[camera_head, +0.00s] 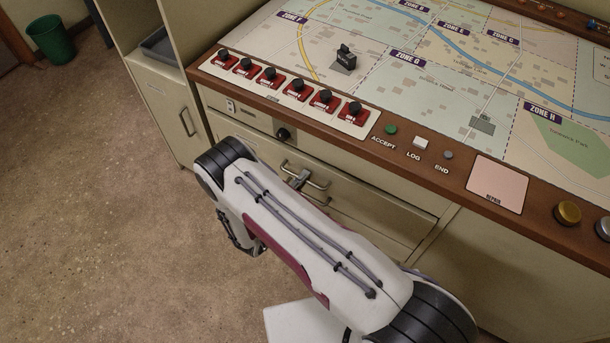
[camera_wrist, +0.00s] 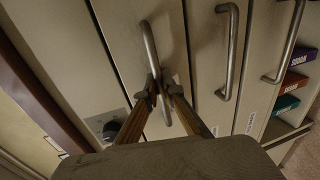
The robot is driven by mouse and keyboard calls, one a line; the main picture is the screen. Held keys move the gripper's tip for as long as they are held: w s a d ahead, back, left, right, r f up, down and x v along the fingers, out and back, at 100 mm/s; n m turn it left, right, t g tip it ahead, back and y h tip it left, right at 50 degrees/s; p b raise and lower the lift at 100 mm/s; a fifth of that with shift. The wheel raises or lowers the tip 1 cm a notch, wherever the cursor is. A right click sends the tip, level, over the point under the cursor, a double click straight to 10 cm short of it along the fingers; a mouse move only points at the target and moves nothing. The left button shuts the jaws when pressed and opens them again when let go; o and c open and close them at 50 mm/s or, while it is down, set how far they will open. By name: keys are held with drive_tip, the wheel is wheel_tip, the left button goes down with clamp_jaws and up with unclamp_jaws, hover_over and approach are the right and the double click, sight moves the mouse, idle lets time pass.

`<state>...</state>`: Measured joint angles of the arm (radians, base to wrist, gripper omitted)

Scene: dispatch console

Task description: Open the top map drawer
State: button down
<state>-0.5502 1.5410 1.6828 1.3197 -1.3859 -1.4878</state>
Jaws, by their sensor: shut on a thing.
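The top map drawer (camera_head: 375,205) is a cream front under the console's wooden edge, with a metal bar handle (camera_head: 318,184). In the wrist view the same handle (camera_wrist: 150,45) runs nearly upright in the picture. My gripper (camera_wrist: 162,84) is shut on this handle, with one fingertip on each side of the bar. In the head view my arm covers most of the gripper, and only its tip (camera_head: 298,179) shows at the handle. I cannot tell whether the drawer front stands out from the cabinet.
Two more bar handles, one nearer (camera_wrist: 228,55) and one farther (camera_wrist: 290,45), show in the wrist view, with coloured binders (camera_wrist: 287,103) on a shelf beyond. A black knob (camera_head: 283,133) sits above the drawer.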

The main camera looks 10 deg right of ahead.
drive_tip(key=f+v, duration=0.3)
drive_tip(key=v, duration=1.1)
drive_tip(key=s+a+f+v, duration=0.1)
drive_tip(key=f+v, duration=0.2)
drive_tip(key=v, duration=1.1)
drive_tip(key=c, duration=2.5)
unclamp_jaws()
drive_tip(key=shift+s+a+r, duration=0.1)
drive_tip(key=shift+s+a, duration=0.05)
drive_tip(key=shift+v, duration=5.9)
